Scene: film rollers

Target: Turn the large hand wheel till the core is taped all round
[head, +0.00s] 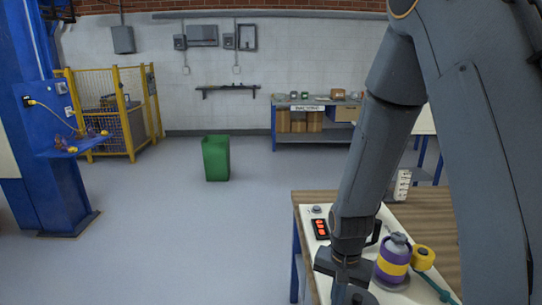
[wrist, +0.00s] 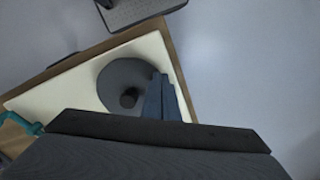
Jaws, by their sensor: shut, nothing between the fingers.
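The large hand wheel (wrist: 116,75) is a dark grey disc with a black upright knob (wrist: 128,98), on a cream panel in the wrist view. My gripper (wrist: 161,78) is shut and empty, its fingers over the right edge of the wheel, apart from the knob. I cannot tell whether they touch the wheel. In the head view my gripper (head: 350,293) is low at the bottom edge, and I cannot make out the wheel there. The purple core (head: 391,268) stands upright right of it, with a yellow tape band across its visible side. Its far side is hidden.
A yellow tape roll (head: 423,258) on a teal arm (head: 437,286) is right of the core. A red display (head: 321,229) is on the panel. The wooden bench (head: 436,211) carries the panel. A green bin (head: 216,158) stands on open floor beyond.

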